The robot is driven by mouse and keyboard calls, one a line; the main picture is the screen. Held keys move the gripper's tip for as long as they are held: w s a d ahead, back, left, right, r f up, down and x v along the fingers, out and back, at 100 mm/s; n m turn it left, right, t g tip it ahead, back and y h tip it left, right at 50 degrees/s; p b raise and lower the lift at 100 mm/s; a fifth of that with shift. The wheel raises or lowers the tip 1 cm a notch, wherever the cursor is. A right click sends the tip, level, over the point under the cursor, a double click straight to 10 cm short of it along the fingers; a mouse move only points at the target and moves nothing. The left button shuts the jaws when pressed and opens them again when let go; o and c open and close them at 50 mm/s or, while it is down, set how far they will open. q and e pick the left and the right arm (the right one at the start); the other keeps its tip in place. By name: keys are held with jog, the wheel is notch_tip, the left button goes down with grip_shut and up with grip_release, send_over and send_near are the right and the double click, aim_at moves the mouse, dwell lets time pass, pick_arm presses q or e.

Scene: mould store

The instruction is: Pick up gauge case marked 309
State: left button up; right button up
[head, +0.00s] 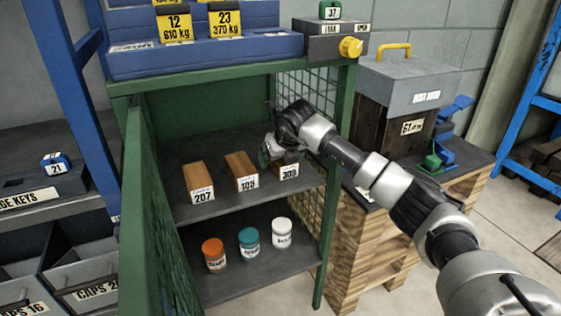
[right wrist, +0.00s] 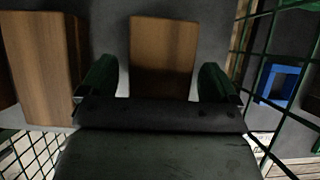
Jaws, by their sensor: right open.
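The gauge case marked 309 (head: 289,172) is a small wooden block with a white label. It stands at the right end of the upper shelf in the green cabinet, partly hidden by my right gripper (head: 270,153). In the right wrist view the 309 case (right wrist: 163,58) lies between the two green fingertips (right wrist: 160,82), with a gap on each side. My right gripper is open around its near end and does not visibly touch it. Beside it stand the cases marked 106 (head: 241,171) and 207 (head: 198,182). My left gripper is not in view.
The cabinet's mesh side wall (head: 306,95) is close to the right of my gripper. Orange (head: 213,254), teal (head: 249,243) and white (head: 282,233) jars stand on the lower shelf. The green door (head: 145,220) stands open at left. A wooden pallet (head: 372,250) is at right.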

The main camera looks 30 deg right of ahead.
jog(key=shift+f, duration=0.2)
dwell(0.3)
jog(key=c, duration=1.1)
jog(key=shift+c, duration=0.8)
jog(key=shift+r, duration=0.1)
